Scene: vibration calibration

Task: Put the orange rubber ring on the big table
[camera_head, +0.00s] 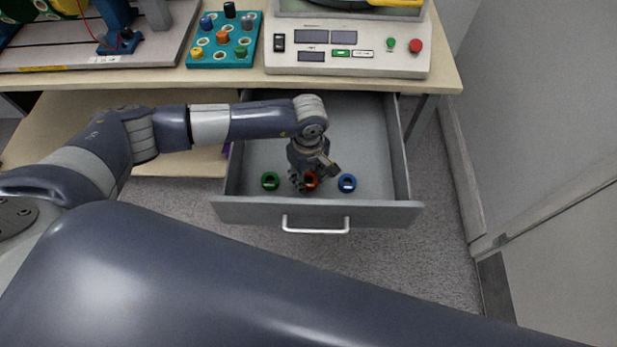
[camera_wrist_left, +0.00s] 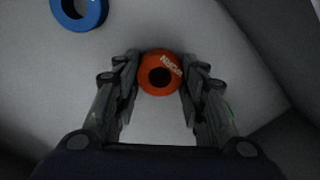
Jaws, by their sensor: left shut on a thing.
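The orange rubber ring (camera_head: 310,182) is in the open grey drawer (camera_head: 262,208), between a green ring (camera_head: 270,181) and a blue ring (camera_head: 347,183). My left gripper (camera_head: 313,176) reaches down into the drawer and is shut on the orange ring. In the left wrist view the orange ring (camera_wrist_left: 160,73) sits between the two fingertips (camera_wrist_left: 160,78), its dark hole facing the camera. I cannot tell whether it still touches the drawer floor. The big table (camera_head: 446,76) stands above and behind the drawer. My right gripper is out of view.
On the table stand a control box (camera_head: 345,62) with displays and buttons, a teal tray (camera_head: 196,52) of coloured pegs, and a grey base plate (camera_head: 60,58) at left. The drawer handle (camera_head: 315,225) faces the floor in front. A wall is at right.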

